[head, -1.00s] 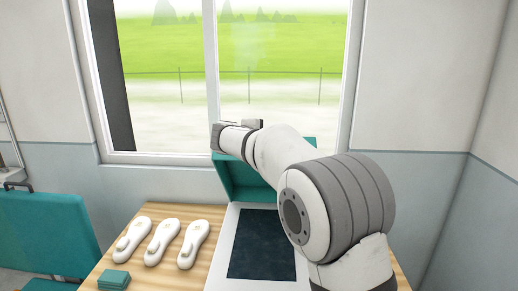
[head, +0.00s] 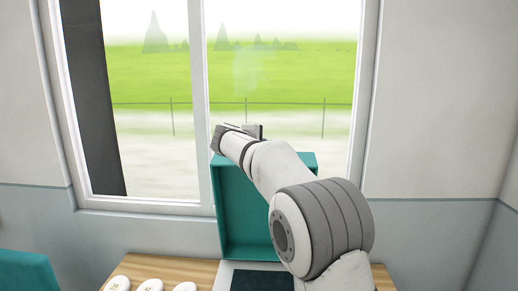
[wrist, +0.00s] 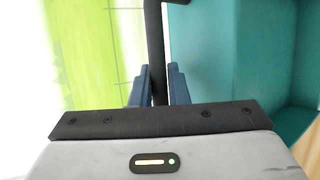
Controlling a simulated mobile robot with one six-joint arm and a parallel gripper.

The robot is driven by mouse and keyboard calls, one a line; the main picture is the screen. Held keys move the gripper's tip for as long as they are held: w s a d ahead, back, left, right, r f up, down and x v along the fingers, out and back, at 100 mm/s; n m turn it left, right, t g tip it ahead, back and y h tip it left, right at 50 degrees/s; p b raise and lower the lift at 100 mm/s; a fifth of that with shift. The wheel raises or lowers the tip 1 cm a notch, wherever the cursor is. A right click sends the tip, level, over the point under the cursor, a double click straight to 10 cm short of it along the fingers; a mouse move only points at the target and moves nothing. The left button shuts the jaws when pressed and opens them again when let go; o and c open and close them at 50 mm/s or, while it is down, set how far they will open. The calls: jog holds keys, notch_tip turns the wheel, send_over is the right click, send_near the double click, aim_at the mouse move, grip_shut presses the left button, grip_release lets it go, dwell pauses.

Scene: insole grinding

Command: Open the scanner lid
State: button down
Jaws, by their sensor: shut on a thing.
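The teal scanner lid (head: 240,215) stands raised, near upright, at the back of the scanner in the head view. Its hollow inner side faces me. The dark scanner glass (head: 255,281) shows only in part at the bottom edge. My gripper (wrist: 158,85) is shut on a black bar-like handle (wrist: 154,45), with a blue finger on each side of it. In the wrist view the teal lid (wrist: 205,60) lies just right of the handle. In the head view my wrist is at the lid's upper left, and the fingertips are hidden.
White insole-shaped pieces (head: 150,286) lie on the wooden table (head: 190,268) left of the scanner, cut off by the frame. A teal chair back or panel (head: 25,270) is at lower left. A window (head: 150,100) is close behind the lid.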

jog(key=shift+w+d+f, duration=0.1)
jog(key=shift+w+f, duration=0.05)
jog(key=shift+w, duration=0.3)
jog(key=c, duration=1.4)
grip_release()
jog(key=shift+s, duration=0.2)
jog(key=b+v, duration=0.2)
jog(key=v, duration=0.5)
jog(key=shift+s+r+b, duration=0.3)
